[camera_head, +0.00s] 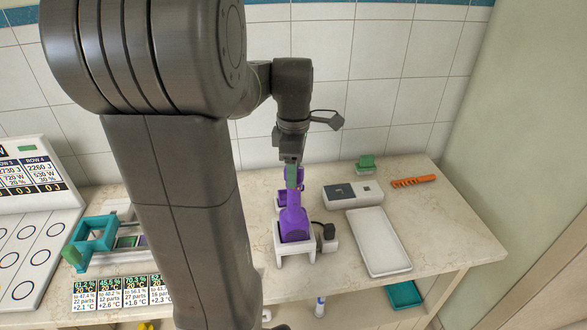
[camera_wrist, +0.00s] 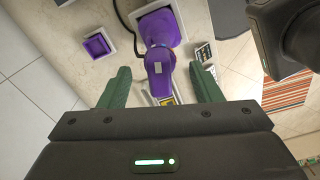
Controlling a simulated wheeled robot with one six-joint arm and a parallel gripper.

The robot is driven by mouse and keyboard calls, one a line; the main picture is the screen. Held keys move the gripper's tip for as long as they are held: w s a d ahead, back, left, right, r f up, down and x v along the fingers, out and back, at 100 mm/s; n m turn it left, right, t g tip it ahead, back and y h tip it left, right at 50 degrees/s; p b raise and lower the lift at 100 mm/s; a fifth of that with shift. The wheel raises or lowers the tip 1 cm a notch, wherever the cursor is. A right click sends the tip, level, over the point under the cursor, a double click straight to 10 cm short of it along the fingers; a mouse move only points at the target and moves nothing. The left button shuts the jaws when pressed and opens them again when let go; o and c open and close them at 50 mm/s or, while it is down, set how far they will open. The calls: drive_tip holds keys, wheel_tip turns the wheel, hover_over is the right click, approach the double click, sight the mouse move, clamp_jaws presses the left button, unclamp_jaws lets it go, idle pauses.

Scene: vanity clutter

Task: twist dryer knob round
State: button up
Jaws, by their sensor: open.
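The purple hair dryer (camera_head: 292,218) rests in a white stand (camera_head: 281,247) on the counter. It also shows in the wrist view (camera_wrist: 160,25), with a narrower purple part running down between my fingers. A small pale patch (camera_wrist: 155,67) sits on that part; I cannot tell whether it is the knob. My gripper (camera_head: 292,176) is over the dryer's far end in the head view. In the wrist view its green fingers (camera_wrist: 160,70) stand apart on both sides of the narrow part, with gaps. The knob is not clearly made out.
A black plug (camera_head: 327,230) stands right of the stand. A grey-white device (camera_head: 352,194), a white tray (camera_head: 379,242) and an orange item (camera_head: 413,182) lie further right. A teal frame (camera_head: 94,235) and printed cards (camera_head: 113,292) are at left. A purple square piece (camera_wrist: 97,45) lies beside the dryer.

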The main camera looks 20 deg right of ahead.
drive_tip(key=shift+r+p, duration=1.1)
drive_tip(key=shift+r, duration=2.4)
